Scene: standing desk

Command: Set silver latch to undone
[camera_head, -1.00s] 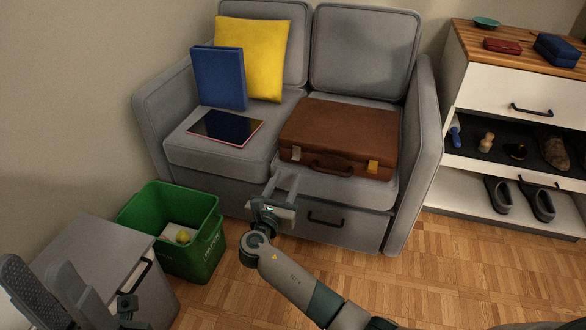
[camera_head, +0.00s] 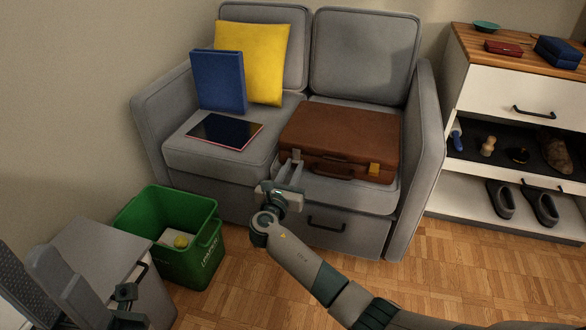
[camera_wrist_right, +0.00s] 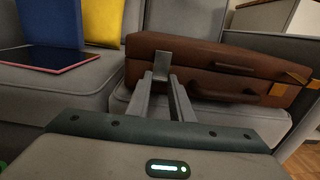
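A brown briefcase (camera_head: 345,130) lies shut on the right sofa seat. Its silver latch (camera_head: 297,154) is on the left of the front face; it also shows in the right wrist view (camera_wrist_right: 162,58), standing up from the seam. Whether it is fastened is unclear. My right gripper (camera_head: 290,166) is just in front of and below the latch. Its fingers (camera_wrist_right: 160,76) are parted by a small gap, with the latch at or just beyond their tips; contact cannot be told. My left gripper (camera_head: 22,248) is at the lower left, fingers apart, partly cut off.
A gold latch (camera_head: 374,169) and a handle (camera_head: 332,168) are on the briefcase front. A tablet (camera_head: 225,131), blue binder (camera_head: 219,81) and yellow cushion (camera_head: 265,60) are on the left seat. A green bin (camera_head: 185,255) stands on the floor before the sofa (camera_head: 185,155).

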